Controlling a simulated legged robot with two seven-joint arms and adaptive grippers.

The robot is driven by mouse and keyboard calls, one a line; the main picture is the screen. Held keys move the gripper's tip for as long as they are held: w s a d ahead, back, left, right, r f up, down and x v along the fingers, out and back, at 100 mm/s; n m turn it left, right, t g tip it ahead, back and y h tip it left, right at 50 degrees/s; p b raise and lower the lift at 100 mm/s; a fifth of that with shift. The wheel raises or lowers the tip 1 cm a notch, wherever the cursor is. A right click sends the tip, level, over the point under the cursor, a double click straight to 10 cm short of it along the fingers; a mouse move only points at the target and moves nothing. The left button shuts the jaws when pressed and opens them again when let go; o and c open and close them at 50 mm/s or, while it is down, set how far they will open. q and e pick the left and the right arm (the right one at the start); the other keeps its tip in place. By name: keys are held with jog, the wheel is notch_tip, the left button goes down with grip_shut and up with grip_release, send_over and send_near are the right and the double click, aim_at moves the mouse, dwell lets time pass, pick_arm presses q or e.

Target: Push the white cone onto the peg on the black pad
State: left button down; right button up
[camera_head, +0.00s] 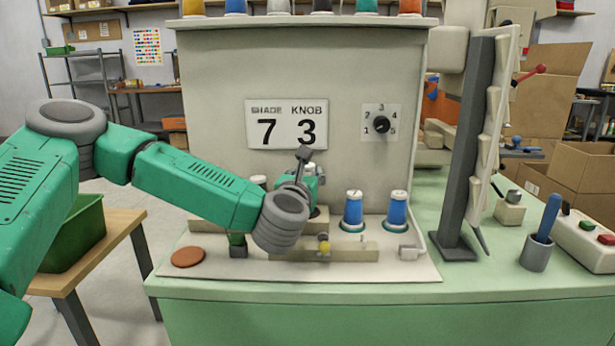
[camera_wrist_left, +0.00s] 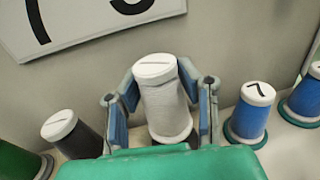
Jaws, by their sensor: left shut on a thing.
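My left gripper (camera_wrist_left: 165,92) is shut on a white cone (camera_wrist_left: 166,105), with a finger on each side of it. The cone has a white cap and stands nearly upright in the left wrist view, in front of the grey panel. In the head view the left gripper (camera_head: 304,185) is in front of the panel, left of the blue cones, and mostly covers the white cone. The peg is hidden. A little dark surface shows at the cone's foot, but I cannot tell whether the cone is seated on the black pad. My right gripper is not in view.
Two blue cones, one near (camera_head: 353,211) and one farther right (camera_head: 398,211), stand right of the gripper. A dark cone (camera_wrist_left: 78,137) and a green cone (camera_wrist_left: 18,162) stand left. A low beige block (camera_head: 350,254) lies in front. A dark post (camera_head: 466,150) rises at right.

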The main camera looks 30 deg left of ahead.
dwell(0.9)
pick_arm(q)
jog(key=shift+f+b, duration=1.7)
jog(key=shift+b, duration=0.2)
jog(key=c, duration=1.1)
grip_release()
jog(key=shift+f, duration=0.1)
jog(key=shift+o, duration=0.2)
notch_tip(320, 180, up, 10)
jog(key=shift+f, duration=0.1)
